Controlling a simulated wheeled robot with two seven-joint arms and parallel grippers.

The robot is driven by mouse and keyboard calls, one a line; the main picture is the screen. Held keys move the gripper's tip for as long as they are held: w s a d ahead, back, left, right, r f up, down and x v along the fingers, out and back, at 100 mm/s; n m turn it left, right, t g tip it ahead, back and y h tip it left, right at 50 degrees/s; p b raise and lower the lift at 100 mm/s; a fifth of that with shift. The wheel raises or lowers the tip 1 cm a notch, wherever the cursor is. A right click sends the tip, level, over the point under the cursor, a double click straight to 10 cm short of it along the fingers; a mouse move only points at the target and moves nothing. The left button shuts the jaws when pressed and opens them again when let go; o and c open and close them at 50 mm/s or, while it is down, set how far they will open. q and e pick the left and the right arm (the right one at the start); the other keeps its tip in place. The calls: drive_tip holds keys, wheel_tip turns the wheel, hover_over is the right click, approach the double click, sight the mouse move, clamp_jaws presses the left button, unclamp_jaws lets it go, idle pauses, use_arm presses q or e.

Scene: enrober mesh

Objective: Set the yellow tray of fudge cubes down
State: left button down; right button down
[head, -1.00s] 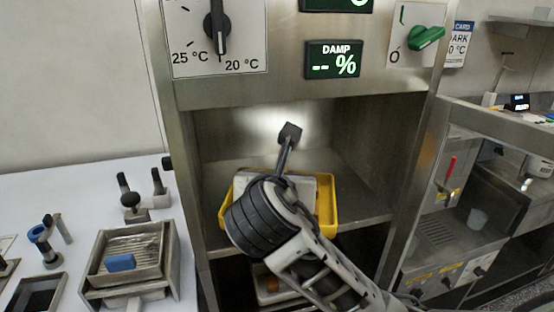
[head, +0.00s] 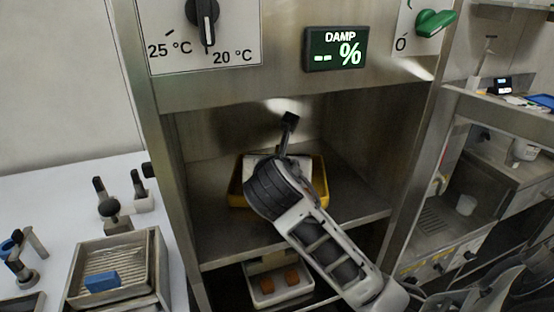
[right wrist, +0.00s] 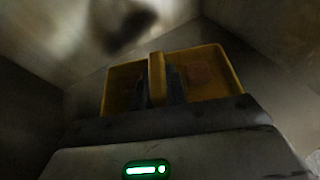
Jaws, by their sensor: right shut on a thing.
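The yellow tray (head: 320,182) is inside the steel cabinet, over its upper shelf, mostly hidden behind my right arm in the head view. In the right wrist view the yellow tray (right wrist: 215,72) shows with a raised yellow bar across its middle, and my right gripper (right wrist: 160,85) is shut on it there. I cannot tell whether the tray rests on the shelf or hangs just above it. Fudge cubes are not clearly visible in it; the wrist view is dark. My left gripper is not in view.
The shelf (head: 225,238) has bare room in front of the tray, between steel side walls. Below it, a pale tray (head: 268,300) holds orange-brown cubes. A white bench at left bears a metal frame (head: 150,262) with a blue block (head: 102,281).

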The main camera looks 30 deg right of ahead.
drive_tip(key=c, duration=1.4)
unclamp_jaws()
drive_tip(key=shift+f, duration=0.1)
drive_tip(key=shift+s+r, duration=0.1)
drive_tip(key=shift+r, duration=0.1)
drive_tip(key=v, duration=1.2)
drive_tip(key=shift+a+f, duration=0.1)
drive_tip(key=shift+f, duration=0.05)
